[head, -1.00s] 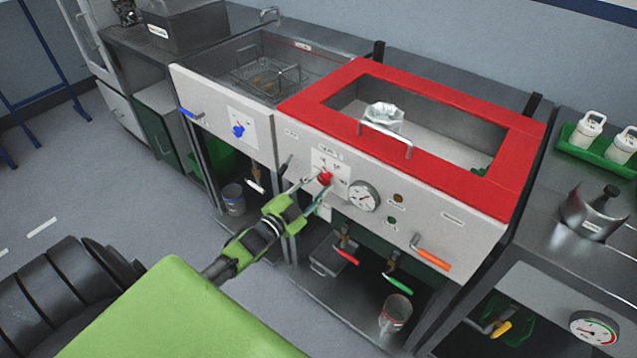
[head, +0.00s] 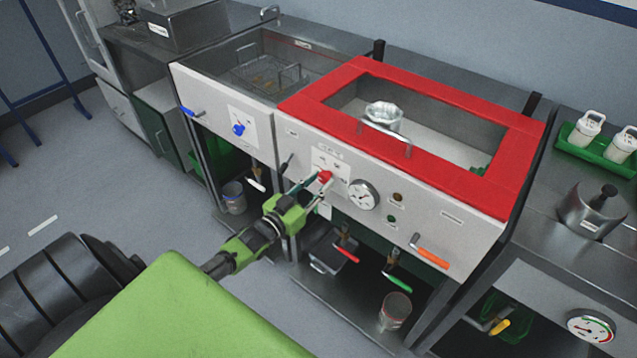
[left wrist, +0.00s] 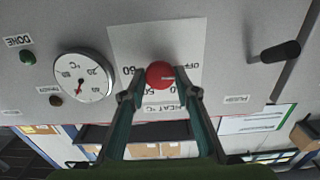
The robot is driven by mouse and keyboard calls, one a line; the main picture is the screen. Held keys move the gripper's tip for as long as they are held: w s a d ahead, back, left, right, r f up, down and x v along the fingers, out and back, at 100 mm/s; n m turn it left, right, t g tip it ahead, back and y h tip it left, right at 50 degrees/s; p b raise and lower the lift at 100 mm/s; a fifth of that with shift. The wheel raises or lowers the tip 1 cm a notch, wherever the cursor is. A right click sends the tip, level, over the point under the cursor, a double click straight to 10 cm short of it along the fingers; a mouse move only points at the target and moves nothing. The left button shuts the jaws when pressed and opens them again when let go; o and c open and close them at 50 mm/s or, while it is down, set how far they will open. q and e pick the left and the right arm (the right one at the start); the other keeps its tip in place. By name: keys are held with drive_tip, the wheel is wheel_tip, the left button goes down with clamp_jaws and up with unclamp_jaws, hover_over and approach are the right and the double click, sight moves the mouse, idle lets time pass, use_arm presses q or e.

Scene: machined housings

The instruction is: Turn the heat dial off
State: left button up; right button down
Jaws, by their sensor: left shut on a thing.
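The red heat dial (head: 325,177) is on the pale front panel of the red-rimmed tank. It also shows in the left wrist view (left wrist: 160,74), in front of a white label plate (left wrist: 187,46) with the words HEAT °C, OFF and numbers. My left gripper (head: 317,182) has its fingers on either side of the dial and is shut on it; its two fingertips (left wrist: 160,84) flank the dial in the left wrist view. The dial's pointer mark is not clear to me. My right gripper is not in view.
A round °C gauge (head: 363,195) sits right of the dial, with a green DONE button (left wrist: 28,57) beyond it. A black lever (left wrist: 274,53) sticks out on the dial's other side. An orange-handled lever (head: 432,258) and a red-handled valve (head: 346,254) are nearby.

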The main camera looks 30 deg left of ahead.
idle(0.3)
use_arm(q)
drive_tip(key=o, duration=1.1)
drive_tip(key=s, duration=1.2)
drive_tip(key=shift+a, duration=0.45)
